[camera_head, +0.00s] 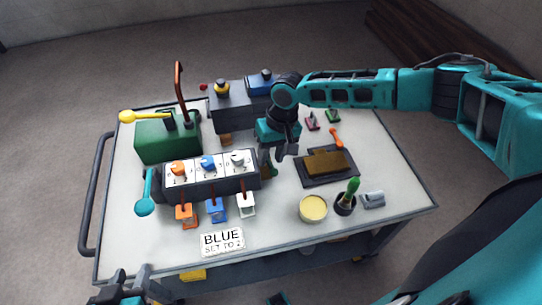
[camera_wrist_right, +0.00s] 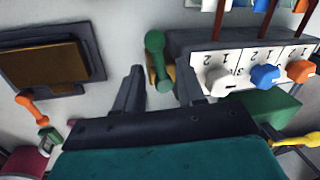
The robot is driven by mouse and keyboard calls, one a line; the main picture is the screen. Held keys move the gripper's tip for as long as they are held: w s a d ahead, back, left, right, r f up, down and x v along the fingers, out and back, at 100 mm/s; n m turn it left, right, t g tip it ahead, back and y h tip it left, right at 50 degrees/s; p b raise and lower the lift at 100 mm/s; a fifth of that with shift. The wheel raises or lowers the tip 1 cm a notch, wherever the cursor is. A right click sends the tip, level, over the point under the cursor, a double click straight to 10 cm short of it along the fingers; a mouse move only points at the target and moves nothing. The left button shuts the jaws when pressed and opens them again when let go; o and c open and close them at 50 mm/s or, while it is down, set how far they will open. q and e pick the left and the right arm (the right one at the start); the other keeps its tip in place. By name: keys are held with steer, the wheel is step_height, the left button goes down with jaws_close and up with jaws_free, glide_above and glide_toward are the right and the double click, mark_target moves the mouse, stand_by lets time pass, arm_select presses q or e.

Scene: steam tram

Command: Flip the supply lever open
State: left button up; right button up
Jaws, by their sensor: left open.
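Several levers are in view, and none is marked as the supply lever. A green lever (camera_wrist_right: 155,45) with a rounded end sits at the right end of the dial panel (camera_head: 205,183); in the head view it is mostly hidden by my right gripper (camera_head: 284,152). In the right wrist view my right gripper (camera_wrist_right: 160,72) is open, with the green lever between its fingers and no clear grip on it. A teal lever (camera_head: 146,195) hangs at the panel's left end. A yellow-ended lever (camera_head: 137,116) sits on the green box (camera_head: 165,142). My left gripper (camera_head: 122,288) is open at the bottom left.
The panel has orange, blue and white dials with matching tags below. A sign (camera_head: 222,242) reads "BLUE SET TO 2". A dark tray (camera_head: 312,181), a yellow tin (camera_head: 313,207) and a cup with a green-handled brush (camera_head: 346,203) stand to the right.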

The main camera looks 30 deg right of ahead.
arm_select(q)
steer(key=shift+w, duration=0.1)
arm_select(e)
steer(key=shift+f, duration=0.15)
steer(key=shift+c, duration=0.2)
arm_select(q)
steer(key=shift+a, duration=0.15)
arm_select(e)
jaws_close()
arm_select(q)
steer(key=shift+r, duration=0.1)
